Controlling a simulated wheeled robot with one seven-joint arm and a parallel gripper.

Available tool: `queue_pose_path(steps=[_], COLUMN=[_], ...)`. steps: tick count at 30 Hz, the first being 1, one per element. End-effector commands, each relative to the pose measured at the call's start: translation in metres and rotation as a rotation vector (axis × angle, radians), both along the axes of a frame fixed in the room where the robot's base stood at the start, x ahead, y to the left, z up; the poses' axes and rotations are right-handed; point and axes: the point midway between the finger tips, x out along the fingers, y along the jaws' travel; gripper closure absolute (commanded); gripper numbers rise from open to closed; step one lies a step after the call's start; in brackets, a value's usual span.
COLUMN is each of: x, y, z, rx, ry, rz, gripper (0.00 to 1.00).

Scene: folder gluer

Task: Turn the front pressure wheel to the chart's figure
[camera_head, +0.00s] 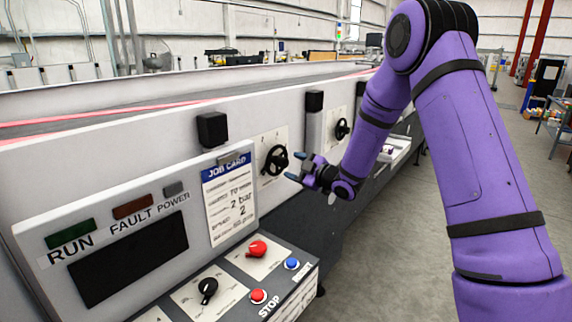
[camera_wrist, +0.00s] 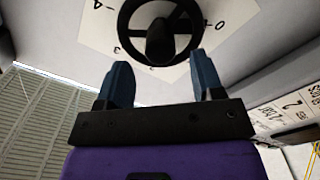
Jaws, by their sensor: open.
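A black handwheel (camera_head: 276,159) with a hub and spokes is mounted on a white dial plate on the machine's side, just right of the job card. In the wrist view the wheel (camera_wrist: 160,42) is at the top, with marks such as 0, 3 and 4 around it. I cannot make out a pointer setting. My gripper (camera_head: 297,166) is open and empty, facing this wheel; in the wrist view its two blue fingertips (camera_wrist: 163,65) lie below and in front of the rim, apparently apart from it. The job card (camera_head: 230,197) shows "2 bar" and "2"; smaller lines are unreadable.
A second black handwheel (camera_head: 341,129) is farther along the machine. Black boxes (camera_head: 212,129) stick out above the panel. A control desk with a red knob (camera_head: 257,248), a black knob (camera_head: 208,288) and buttons stands in front. Grey floor is free at right.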

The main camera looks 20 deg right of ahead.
Motion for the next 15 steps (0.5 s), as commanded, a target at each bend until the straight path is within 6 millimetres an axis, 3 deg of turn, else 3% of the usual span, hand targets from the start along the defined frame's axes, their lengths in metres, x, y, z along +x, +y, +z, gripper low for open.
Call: queue_pose_path(steps=[6,15], x=[0.023,0.031], y=[0.017,0.022], z=[0.000,0.000], rx=[0.000,0.000], ry=[-0.001,0.000], rz=[0.001,-0.001], gripper=[0.39,0.39])
